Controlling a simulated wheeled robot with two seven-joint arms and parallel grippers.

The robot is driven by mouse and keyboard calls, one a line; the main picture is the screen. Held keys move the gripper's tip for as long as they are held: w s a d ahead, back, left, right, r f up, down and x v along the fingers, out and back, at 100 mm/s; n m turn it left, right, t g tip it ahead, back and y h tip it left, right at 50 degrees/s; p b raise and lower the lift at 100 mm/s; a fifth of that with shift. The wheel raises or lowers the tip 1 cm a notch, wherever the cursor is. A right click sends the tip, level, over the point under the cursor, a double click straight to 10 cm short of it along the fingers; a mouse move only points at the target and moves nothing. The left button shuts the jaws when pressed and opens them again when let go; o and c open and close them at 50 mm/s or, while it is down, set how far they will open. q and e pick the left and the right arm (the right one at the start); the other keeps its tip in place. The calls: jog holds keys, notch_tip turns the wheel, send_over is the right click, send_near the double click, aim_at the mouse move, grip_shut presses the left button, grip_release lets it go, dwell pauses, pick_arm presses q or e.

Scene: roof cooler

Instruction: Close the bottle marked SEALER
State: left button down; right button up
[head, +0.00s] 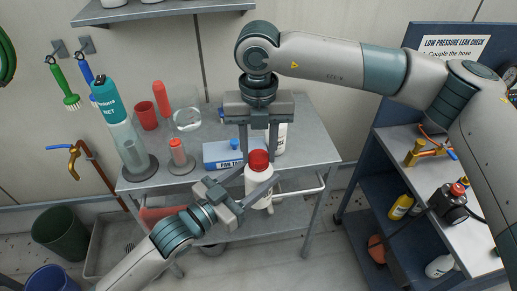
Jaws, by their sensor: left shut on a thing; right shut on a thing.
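A white bottle (259,188) with a red cap (258,160) is held upright at the front edge of the grey cart. My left gripper (260,181) comes from the lower left and is shut on the bottle's body, one finger to each side. My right gripper (258,152) points down from above and is shut on the red cap, which sits at the bottle's mouth. I cannot tell whether the cap is tight. No SEALER marking is readable on this bottle; its lower part is partly hidden by the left gripper.
A second white bottle (281,139) stands behind the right gripper on the cart top (311,144). A blue workbench (377,185) is at right.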

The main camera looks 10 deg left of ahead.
jog(key=m, duration=0.4)
jog(key=shift+m, duration=0.4)
jog(key=m, duration=0.8)
jog(key=shift+m, duration=0.3)
jog(key=m, duration=0.2)
jog(key=shift+m, duration=1.5)
jog(key=o, duration=1)
jog(key=shift+d, duration=0.1)
